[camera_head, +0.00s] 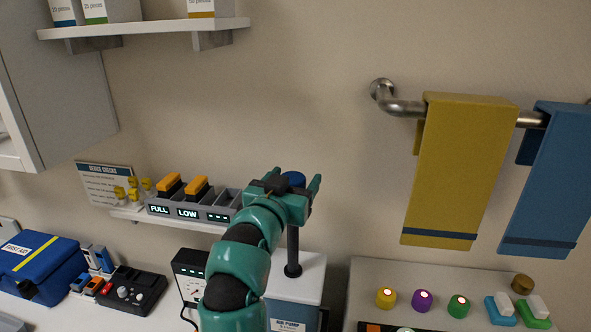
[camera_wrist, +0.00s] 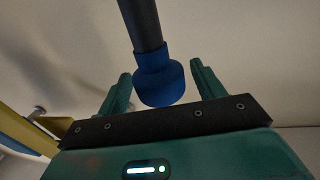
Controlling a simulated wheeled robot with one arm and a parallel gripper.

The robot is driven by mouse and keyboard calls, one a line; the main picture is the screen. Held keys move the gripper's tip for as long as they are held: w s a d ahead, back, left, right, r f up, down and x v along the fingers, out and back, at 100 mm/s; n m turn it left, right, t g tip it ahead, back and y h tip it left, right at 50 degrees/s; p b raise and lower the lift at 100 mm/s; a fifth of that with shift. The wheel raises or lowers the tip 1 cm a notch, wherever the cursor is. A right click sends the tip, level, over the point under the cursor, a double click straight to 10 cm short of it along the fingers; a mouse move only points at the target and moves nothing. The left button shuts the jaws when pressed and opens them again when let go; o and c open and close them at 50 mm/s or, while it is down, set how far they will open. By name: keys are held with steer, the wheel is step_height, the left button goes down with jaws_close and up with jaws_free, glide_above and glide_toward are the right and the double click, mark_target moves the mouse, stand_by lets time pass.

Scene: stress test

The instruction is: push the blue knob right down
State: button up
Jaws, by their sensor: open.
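The blue knob (camera_head: 293,177) caps a dark upright rod (camera_head: 292,246) that rises from a box with a white top (camera_head: 310,268) and a partly hidden pump label. The rod stands tall above the box. My green gripper (camera_head: 297,181) is at the height of the knob and partly hides it. In the wrist view the blue knob (camera_wrist: 160,84) shows between my two spread fingers (camera_wrist: 161,72), with a gap on each side. The gripper is open and holds nothing. I cannot tell whether its palm touches the knob.
A shelf rack (camera_head: 190,209) with orange-topped devices is left of my gripper. A gauge box (camera_head: 189,272) and blue first-aid case (camera_head: 38,262) are below. Yellow (camera_head: 460,165) and blue (camera_head: 550,185) towels hang at right above a panel of coloured buttons (camera_head: 422,300).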

steer(key=shift+w+d, duration=0.25)
steer(key=shift+w, duration=0.4)
steer(key=shift+c, duration=0.5)
